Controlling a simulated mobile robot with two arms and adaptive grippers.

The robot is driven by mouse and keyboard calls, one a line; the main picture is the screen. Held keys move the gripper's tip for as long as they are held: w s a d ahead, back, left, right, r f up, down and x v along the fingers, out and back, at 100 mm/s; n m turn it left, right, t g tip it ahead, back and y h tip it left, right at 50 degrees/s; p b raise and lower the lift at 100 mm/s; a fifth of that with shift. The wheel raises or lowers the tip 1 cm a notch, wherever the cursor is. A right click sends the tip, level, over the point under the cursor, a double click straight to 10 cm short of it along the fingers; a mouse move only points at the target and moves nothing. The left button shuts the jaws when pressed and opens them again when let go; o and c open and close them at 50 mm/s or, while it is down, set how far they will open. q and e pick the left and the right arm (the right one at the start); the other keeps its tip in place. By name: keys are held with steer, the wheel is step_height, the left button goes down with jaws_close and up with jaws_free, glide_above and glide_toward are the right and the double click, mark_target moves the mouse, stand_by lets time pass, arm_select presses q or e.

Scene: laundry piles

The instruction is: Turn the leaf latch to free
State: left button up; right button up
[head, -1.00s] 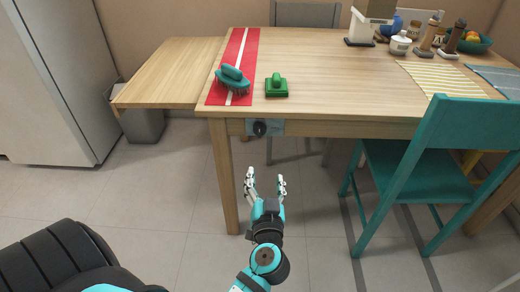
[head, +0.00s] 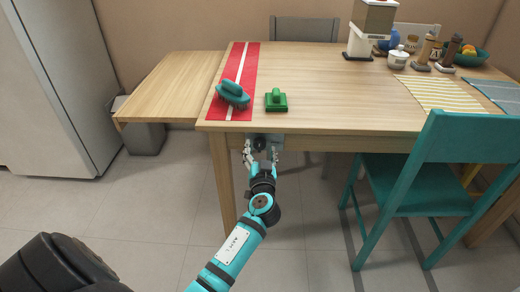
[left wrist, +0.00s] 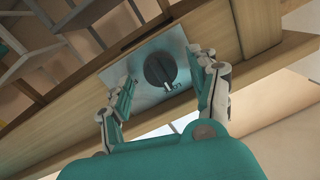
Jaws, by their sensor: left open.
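The leaf latch is a black round knob (head: 259,143) on a grey metal plate (head: 276,140) on the front edge of the wooden table. In the left wrist view the knob (left wrist: 160,69) and its plate (left wrist: 140,72) are close, with small lettering beside the knob that is hard to read. My left gripper (head: 261,153) is open just in front of the latch. In the left wrist view its fingers (left wrist: 163,70) stand either side of the knob; I cannot tell whether they touch it. The wooden leaf (head: 170,85) extends at the table's left. My right gripper is not in view.
A teal chair (head: 430,190) stands at the right front.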

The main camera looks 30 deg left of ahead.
arm_select(q)
steer(key=shift+w+a, duration=0.3)
steer(key=shift+w, duration=0.05)
steer(key=c, duration=1.1)
steer(key=shift+c, duration=0.2)
